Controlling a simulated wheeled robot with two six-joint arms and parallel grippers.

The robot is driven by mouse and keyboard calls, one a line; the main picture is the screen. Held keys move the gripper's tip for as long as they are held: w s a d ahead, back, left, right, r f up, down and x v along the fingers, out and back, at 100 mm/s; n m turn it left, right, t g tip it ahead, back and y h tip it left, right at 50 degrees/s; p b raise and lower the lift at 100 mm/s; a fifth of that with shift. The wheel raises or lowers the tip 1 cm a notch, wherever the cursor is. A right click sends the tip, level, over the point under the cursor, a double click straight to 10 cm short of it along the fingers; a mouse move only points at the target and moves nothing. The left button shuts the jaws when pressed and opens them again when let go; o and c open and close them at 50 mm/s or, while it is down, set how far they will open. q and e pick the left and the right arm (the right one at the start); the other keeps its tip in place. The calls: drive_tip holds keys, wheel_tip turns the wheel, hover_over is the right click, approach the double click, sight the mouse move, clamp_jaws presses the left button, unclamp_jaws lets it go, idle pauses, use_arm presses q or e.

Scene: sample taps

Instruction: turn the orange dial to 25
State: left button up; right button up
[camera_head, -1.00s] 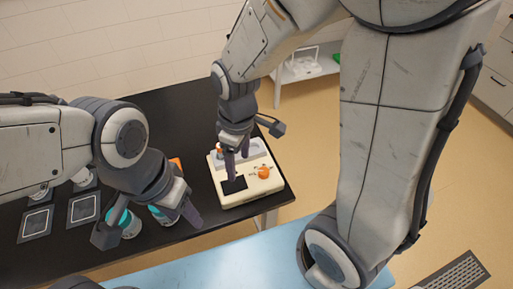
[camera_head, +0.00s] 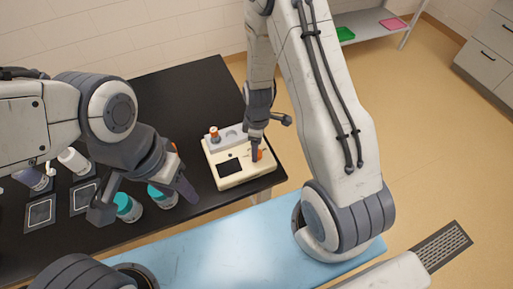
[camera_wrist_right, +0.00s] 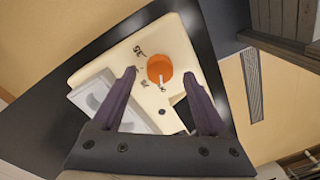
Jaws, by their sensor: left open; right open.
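The orange dial (camera_wrist_right: 160,69) sits on the top face of a cream device (camera_head: 226,178). It has a white pointer mark, and printed marks too small to read lie around it. In the head view the dial (camera_head: 259,155) is partly hidden behind my right gripper (camera_head: 255,150). In the right wrist view my right gripper (camera_wrist_right: 165,100) is open, with its two purple fingers on either side of the dial's line and the dial just beyond the tips, nothing between them. My left gripper (camera_head: 150,205) is open and empty over the black table, left of the device.
The device has a dark screen (camera_head: 230,167) and a grey part at its back with an orange-capped vial (camera_head: 214,134). Teal-capped jars (camera_head: 127,208) stand beside my left gripper. The black table (camera_head: 185,95) is clear behind the device. A white-capped bottle (camera_head: 74,160) stands at left.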

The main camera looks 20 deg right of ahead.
drive_tip(key=shift+f, duration=0.9)
drive_tip(key=shift+c, duration=0.3)
clamp_jaws()
